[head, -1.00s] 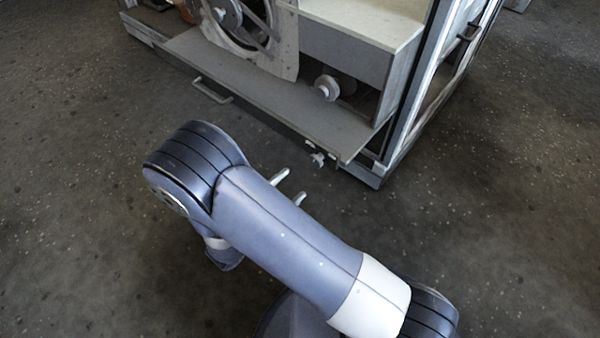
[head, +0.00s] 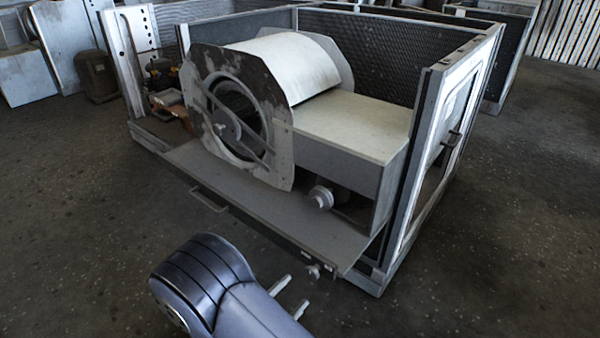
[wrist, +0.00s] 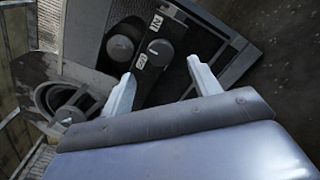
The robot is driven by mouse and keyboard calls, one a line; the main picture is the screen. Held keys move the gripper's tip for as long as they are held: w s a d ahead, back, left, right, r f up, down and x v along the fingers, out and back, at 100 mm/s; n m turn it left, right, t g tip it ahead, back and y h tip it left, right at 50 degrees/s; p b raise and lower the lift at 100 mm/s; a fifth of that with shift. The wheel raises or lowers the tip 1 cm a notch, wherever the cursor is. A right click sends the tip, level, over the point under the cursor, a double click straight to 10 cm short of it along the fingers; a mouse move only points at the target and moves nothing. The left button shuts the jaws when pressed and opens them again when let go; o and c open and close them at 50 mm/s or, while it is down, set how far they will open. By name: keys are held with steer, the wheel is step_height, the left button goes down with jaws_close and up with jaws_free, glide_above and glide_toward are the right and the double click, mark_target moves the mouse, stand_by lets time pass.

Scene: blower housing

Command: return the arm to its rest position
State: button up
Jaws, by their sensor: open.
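My gripper (head: 290,297) shows in the head view as two pale fingertips sticking out past my blue-grey arm link, in front of the housing's lower panel. In the wrist view my gripper (wrist: 163,85) has its two white fingers apart, with nothing between them. The fingers look clear of the housing. Most of my arm is cut off by the bottom edge of the head view.
The open blower housing (head: 225,198) stands ahead, with a round blower (head: 290,65) and a knob (head: 320,197). A handle (head: 208,199) and a small latch (head: 314,271) sit near its front edge. Floor (head: 80,230) is clear at left.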

mark_target(311, 275)
steer(key=b+x, duration=0.1)
steer(key=x, duration=0.5)
steer(key=shift+w+d, duration=0.1)
steer(key=shift+w, duration=0.05)
